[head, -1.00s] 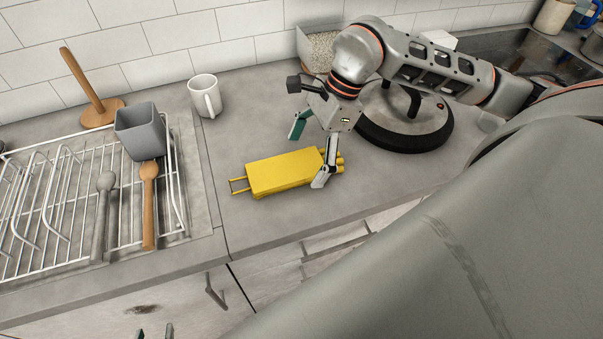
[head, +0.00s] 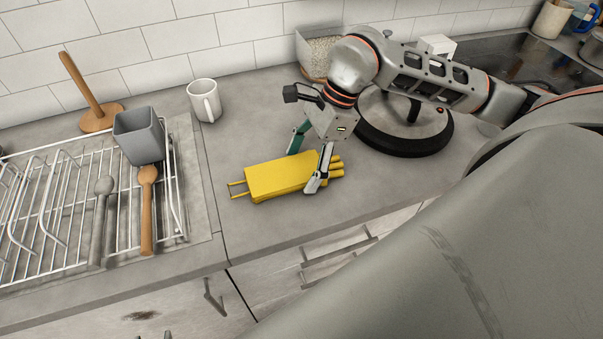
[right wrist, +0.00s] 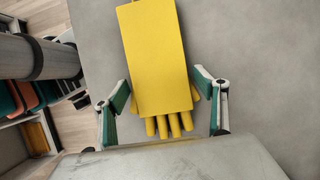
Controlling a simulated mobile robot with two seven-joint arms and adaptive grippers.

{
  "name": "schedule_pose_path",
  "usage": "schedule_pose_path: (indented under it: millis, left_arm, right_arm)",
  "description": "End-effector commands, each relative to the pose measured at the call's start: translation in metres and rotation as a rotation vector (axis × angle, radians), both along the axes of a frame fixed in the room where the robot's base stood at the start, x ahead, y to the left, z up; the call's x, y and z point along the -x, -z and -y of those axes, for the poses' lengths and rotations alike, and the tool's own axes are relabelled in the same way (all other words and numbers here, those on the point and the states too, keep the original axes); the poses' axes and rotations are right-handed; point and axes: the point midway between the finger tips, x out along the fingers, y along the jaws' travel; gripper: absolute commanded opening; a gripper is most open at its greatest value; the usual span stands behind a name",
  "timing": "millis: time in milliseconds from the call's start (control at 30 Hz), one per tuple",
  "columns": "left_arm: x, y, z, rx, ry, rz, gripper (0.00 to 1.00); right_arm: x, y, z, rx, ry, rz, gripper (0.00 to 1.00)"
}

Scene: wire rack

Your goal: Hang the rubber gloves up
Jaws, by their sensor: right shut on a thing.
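The yellow rubber gloves (head: 275,178) lie flat on the grey counter, with a thin wire loop (head: 236,189) at their left end and the glove fingers at the right. My right gripper (head: 303,170) is shut across them near the glove fingers, one finger on each long side. In the right wrist view the gloves (right wrist: 155,55) sit between my two green-padded fingers (right wrist: 160,85). They still appear to rest on the counter.
A white wire rack (head: 60,215) stands at the left with a grey cup (head: 138,135) and wooden-handled utensils. A white mug (head: 205,99) and a wooden holder (head: 90,100) stand behind. Counter in front of the gloves is clear.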

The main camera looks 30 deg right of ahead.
Motion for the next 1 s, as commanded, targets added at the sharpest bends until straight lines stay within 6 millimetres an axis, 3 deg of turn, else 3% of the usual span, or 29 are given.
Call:
schedule_pose_path:
  millis: [700, 1000]
  left_arm:
    - [-0.002, -0.033, 0.0, 0.001, 0.0, 0.006, 0.4]
    - [-0.002, -0.034, 0.0, 0.001, 0.001, 0.008, 0.4]
  right_arm:
    - [0.0, -0.046, 0.0, 0.0, 0.0, 0.001, 0.37]
    - [0.0, -0.047, 0.0, 0.0, 0.0, 0.0, 0.37]
